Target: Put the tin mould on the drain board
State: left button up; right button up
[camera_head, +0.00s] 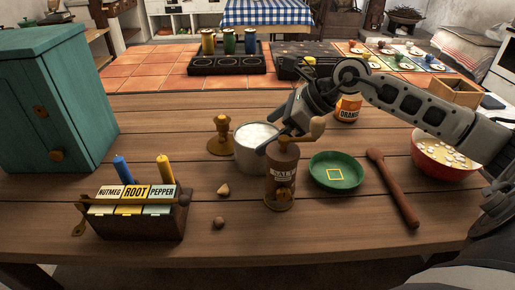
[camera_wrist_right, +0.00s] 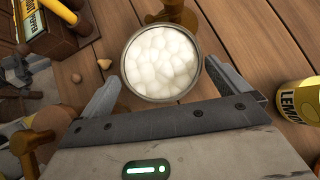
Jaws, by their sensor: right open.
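A round metal tin (camera_head: 257,158) with white lumpy contents stands on the wooden table, partly behind the salt mill; it looks like the tin mould. The right wrist view shows the tin (camera_wrist_right: 163,62) from above. My right gripper (camera_head: 278,140) is open and empty over the tin's right side in the head view. In the right wrist view its two fingers (camera_wrist_right: 163,76) lie either side of the tin's near part; I cannot tell whether they touch it. I cannot pick out a drain board with certainty. My left gripper is not in view.
A salt mill (camera_head: 281,178), green dish (camera_head: 337,170), wooden spoon (camera_head: 392,187) and red bowl (camera_head: 448,157) stand nearby. A spice box (camera_head: 133,212) and teal cabinet (camera_head: 55,100) occupy the left.

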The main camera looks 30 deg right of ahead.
aim_at(257, 140)
jog(key=shift+p+x, duration=0.3)
jog(key=shift+x, duration=2.3)
